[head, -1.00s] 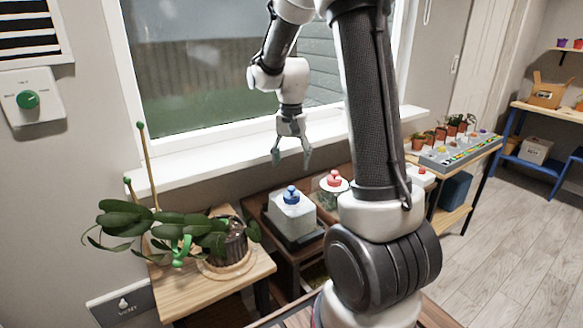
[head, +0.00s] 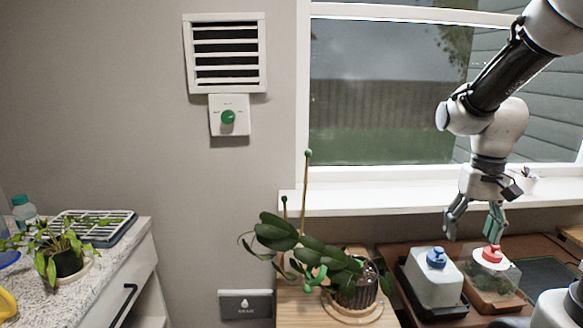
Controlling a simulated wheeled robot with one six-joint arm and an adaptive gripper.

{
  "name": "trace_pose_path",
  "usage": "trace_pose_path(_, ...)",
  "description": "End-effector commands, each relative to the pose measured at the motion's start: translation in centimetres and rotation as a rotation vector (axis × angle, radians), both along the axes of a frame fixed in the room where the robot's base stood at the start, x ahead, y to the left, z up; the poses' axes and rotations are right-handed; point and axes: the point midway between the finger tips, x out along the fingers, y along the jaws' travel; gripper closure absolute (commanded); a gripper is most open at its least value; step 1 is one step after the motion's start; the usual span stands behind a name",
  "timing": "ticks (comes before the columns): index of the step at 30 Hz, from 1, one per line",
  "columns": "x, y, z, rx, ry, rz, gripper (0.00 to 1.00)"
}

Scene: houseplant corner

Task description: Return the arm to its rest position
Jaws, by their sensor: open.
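My gripper (head: 474,222) hangs fingers down in front of the window sill, at the right of the head view. Its two fingers are spread apart with nothing between them. It is above and near two containers: a pale box with a blue knob (head: 435,285) and a clear cover with a red knob (head: 490,280). My arm is raised and bent, coming in from the upper right.
A leafy potted plant (head: 360,288) stands on a wooden table (head: 300,305). A window sill (head: 380,198) runs behind. A vent (head: 225,53) and a green dial (head: 228,118) are on the wall. A counter (head: 105,275) with another plant (head: 66,260) stands left.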

Motion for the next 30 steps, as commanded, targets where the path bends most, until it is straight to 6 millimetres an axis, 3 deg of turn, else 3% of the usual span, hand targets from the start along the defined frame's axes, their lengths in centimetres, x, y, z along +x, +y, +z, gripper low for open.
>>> trace_pose_path(6,-7.1,1.6,4.4,-0.015,-0.151,0.160,0.31)
trace_pose_path(12,-10.8,2.5,6.7,-0.032,-0.308,0.200,0.31)
trace_pose_path(18,-11.5,2.8,8.5,-0.040,-0.405,0.214,0.31)
trace_pose_path(30,-11.5,2.9,8.7,-0.040,-0.412,0.217,0.31)
